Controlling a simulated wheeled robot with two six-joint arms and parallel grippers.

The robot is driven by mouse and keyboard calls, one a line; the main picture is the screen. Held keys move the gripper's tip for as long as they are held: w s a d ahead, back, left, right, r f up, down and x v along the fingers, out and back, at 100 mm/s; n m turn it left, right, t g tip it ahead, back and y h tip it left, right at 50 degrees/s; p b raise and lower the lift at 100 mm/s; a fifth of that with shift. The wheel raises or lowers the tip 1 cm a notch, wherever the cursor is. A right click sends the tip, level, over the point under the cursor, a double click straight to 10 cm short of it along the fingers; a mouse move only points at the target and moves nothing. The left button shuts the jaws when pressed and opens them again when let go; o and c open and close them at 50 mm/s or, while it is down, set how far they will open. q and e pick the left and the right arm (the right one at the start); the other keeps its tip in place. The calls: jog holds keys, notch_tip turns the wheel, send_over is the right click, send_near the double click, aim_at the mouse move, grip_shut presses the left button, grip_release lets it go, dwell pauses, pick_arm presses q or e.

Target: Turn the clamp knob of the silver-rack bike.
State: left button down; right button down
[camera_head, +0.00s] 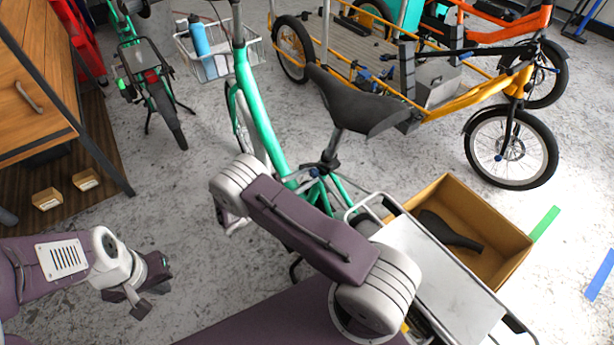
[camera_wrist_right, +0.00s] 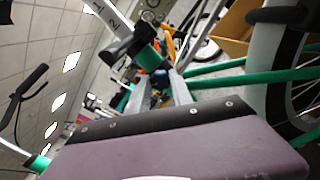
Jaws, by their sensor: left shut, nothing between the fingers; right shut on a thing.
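The silver-rack bike has a green frame (camera_head: 262,125), a black saddle (camera_head: 358,103) and a flat silver rack (camera_head: 440,265). Its marked silver seat post (camera_wrist_right: 108,14) meets a black clamp (camera_wrist_right: 126,42) on a green tube in the right wrist view. My right gripper (camera_wrist_right: 160,88) has its grey fingers closed around a small dark-blue part, apparently the clamp knob (camera_wrist_right: 160,76), largely hidden between them. In the head view my right forearm covers this hand. My left gripper (camera_head: 140,297) is shut and empty above the floor at lower left.
A brown box (camera_head: 515,243) with a black saddle in it stands beside the rack. A yellow cargo bike (camera_head: 470,95) stands behind, and another green bike (camera_head: 145,70) at upper left. A wooden cabinet (camera_head: 30,75) is at left. Floor around my left gripper is clear.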

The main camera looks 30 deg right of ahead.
jog(key=c, duration=1.1)
grip_release()
jog(key=shift+c, duration=0.2)
jog(key=shift+a, duration=0.1)
jog(key=s+a, duration=0.1)
jog(key=a, duration=0.8)
jog(key=shift+s, duration=0.15)
